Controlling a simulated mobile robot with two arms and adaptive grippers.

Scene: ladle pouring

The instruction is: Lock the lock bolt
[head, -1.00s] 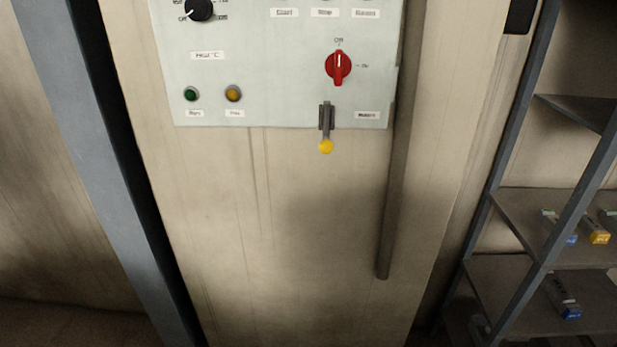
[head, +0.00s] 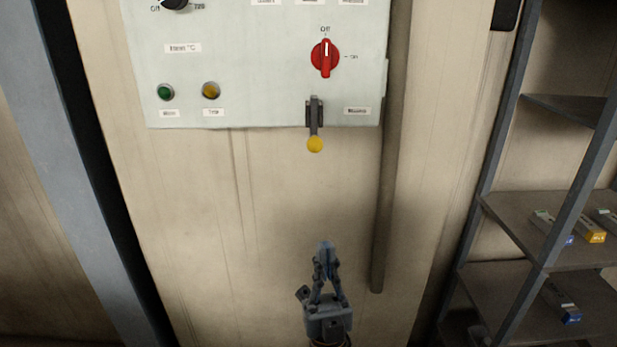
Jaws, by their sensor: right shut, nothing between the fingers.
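The lock bolt is probably the small dark lever (head: 314,112) with a yellow ball end (head: 314,145), at the bottom edge of the grey control panel (head: 260,80). Its handle hangs downward, with the ball just below the panel edge. My right gripper (head: 325,246) is in the lower middle of the head view, below the lever and apart from it. It points up, its fingertips are together, and it holds nothing. My left gripper does not show.
A red rotary switch (head: 325,58) above the lever points to Off. Green (head: 165,92) and amber (head: 211,90) buttons sit left on the panel. A grey vertical pipe (head: 388,200) runs to the right of the gripper. A shelf rack (head: 540,215) with small boxes stands at right.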

